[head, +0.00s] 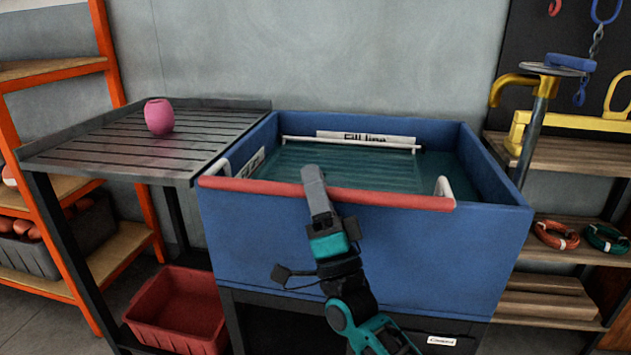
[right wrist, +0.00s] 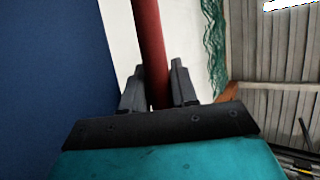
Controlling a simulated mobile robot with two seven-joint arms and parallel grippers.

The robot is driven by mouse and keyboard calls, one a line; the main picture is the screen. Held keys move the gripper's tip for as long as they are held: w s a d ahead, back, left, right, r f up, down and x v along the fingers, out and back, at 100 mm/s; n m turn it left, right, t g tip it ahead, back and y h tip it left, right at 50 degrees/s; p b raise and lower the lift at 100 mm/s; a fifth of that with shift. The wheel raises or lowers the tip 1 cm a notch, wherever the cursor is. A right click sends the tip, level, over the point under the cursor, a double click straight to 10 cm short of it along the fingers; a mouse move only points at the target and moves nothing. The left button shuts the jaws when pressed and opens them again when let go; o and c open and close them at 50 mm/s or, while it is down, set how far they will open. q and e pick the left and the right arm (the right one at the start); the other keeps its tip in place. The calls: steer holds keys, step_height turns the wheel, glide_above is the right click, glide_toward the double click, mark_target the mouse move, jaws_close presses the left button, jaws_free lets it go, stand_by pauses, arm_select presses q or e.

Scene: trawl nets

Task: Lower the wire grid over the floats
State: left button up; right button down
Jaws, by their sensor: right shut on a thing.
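The wire grid's red front bar (head: 385,198) runs across the front of the open blue tank (head: 350,250), at about rim height. A white rail (head: 350,145) spans the back of the tank, and a white bent end (head: 443,187) rises at the bar's right. Between them lies greenish water with faint lines; I cannot tell mesh from ripples. My right gripper (head: 313,180) is shut on the red bar. In the right wrist view the bar (right wrist: 150,50) stands between its fingers (right wrist: 158,88). No floats are discernible in the water. My left gripper is out of view.
The dark slatted rack (head: 110,150) adjoins the tank's left side, with a red crate (head: 178,310) below. An orange-framed shelf (head: 105,60) stands at far left. Wooden shelves (head: 570,155) with coiled ropes (head: 556,235) and yellow-handled gear (head: 525,120) stand close on the right.

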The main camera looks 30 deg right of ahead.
steer(key=shift+s+a+f, duration=0.15)
steer(key=shift+a, duration=0.15)
steer(key=c, duration=1.1)
jaws_free()
steer(key=shift+s, duration=0.1)
steer(key=shift+o, duration=0.7)
steer(key=v, duration=1.2)
steer(key=shift+s+f, duration=0.2)
steer(key=shift+s, duration=0.15)
steer(key=shift+y, duration=0.3)
